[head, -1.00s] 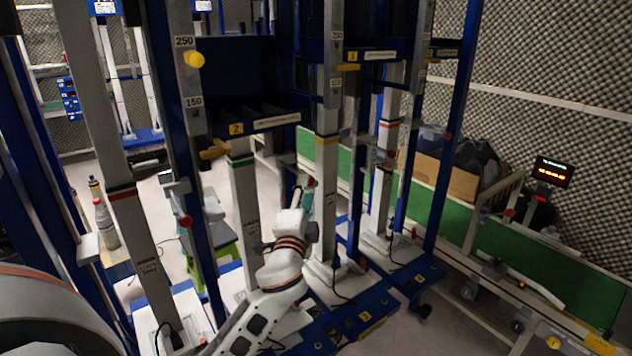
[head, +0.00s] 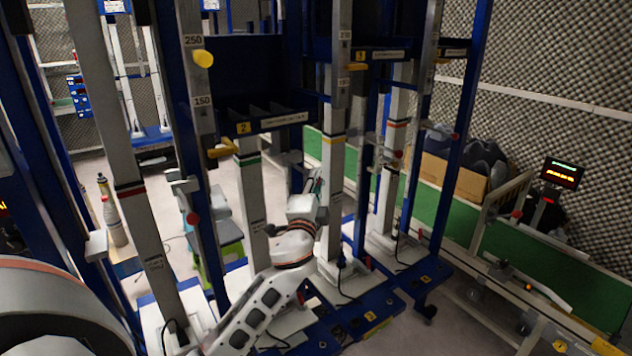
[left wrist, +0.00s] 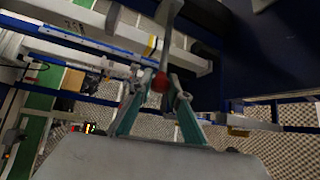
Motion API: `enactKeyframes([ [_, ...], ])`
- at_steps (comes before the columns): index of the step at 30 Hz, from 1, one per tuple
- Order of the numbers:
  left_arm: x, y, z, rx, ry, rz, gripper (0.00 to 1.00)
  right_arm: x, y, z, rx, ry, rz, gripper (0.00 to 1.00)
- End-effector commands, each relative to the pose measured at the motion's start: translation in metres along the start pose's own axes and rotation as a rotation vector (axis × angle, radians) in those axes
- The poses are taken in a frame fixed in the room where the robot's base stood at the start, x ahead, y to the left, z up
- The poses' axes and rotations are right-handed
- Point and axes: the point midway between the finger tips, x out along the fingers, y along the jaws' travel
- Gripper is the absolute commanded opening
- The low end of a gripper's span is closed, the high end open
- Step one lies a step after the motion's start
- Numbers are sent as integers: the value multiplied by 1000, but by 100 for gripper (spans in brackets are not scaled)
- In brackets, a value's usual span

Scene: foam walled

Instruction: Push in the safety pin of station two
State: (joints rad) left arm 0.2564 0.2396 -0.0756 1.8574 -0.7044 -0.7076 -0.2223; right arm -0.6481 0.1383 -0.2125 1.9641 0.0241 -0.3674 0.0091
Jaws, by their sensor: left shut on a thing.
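The plate with a yellow "2" (head: 243,128) marks station two on the blue frame in the head view. My left gripper (head: 316,184) is beside the grey upright with the yellow band (head: 333,139); my own wrist partly hides its fingers. In the left wrist view, its teal fingers (left wrist: 158,108) close around a small red ball knob (left wrist: 159,82), which appears to be the head of a safety pin. The knob sits by a grey bracket (left wrist: 180,98). How deep the pin sits is hidden. My right gripper is not in view.
Another red knob (head: 193,218) is on the bracket to the left, with a yellow handle (head: 222,150) above it. Tall uprights stand close on both sides of my arm. A green-sided conveyor (head: 540,262) runs at the right. A bottle (head: 114,222) stands at the left.

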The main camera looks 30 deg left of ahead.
Motion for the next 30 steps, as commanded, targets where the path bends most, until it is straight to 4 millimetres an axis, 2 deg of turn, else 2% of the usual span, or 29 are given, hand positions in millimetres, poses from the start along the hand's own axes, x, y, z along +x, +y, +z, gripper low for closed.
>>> enactKeyframes([
  [12, 57, 0, 57, 3, -1, 0, 0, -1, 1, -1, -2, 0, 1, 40],
  [24, 63, -1, 64, 0, -3, -1, 0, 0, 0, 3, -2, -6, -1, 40],
  [25, 63, -1, 64, 1, -4, -1, 25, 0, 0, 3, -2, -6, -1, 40],
  [26, 63, -1, 64, 1, -4, -1, 33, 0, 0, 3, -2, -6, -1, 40],
  [30, 63, -1, 64, 0, -2, -1, 35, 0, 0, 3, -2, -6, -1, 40],
])
